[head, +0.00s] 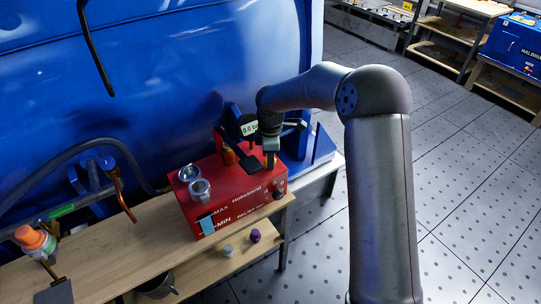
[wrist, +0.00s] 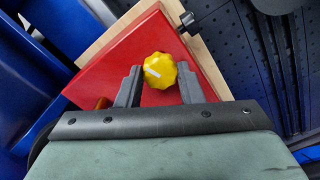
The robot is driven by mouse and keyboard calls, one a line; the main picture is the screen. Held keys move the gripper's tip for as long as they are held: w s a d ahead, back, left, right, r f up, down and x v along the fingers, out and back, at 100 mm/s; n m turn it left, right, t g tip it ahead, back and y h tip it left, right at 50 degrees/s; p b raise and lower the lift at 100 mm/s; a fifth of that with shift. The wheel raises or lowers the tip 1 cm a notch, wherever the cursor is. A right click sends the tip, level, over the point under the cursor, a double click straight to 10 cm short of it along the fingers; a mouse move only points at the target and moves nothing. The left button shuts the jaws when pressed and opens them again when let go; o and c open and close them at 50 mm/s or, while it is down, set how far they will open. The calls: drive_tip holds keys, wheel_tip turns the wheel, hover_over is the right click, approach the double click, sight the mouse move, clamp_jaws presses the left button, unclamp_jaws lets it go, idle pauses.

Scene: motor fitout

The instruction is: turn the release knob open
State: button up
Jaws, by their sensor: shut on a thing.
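The red pump box (head: 243,200) stands on a wooden bench and also shows in the wrist view (wrist: 112,77). A yellow fluted knob (wrist: 160,71) with a white pointer mark, which I take as the release knob, sits on its top. My gripper (wrist: 159,76) is shut on this knob, one dark finger on each side. The white mark points to the left of the picture, slightly up. In the head view my gripper (head: 270,159) is over the right end of the box's top and hides the knob.
A gauge reading 0.0 (head: 250,128) stands behind the gripper. An orange-capped bottle (head: 35,240) stands on the left of the bench (head: 120,262).

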drive_tip(key=shift+r+n, duration=0.1)
drive_tip(key=shift+n, duration=0.7)
drive_tip(key=o, duration=1)
drive_tip(key=shift+c, duration=0.2)
wheel_tip(320, 180, up, 17)
drive_tip(key=b, duration=0.1)
drive_tip(key=shift+r, duration=0.2)
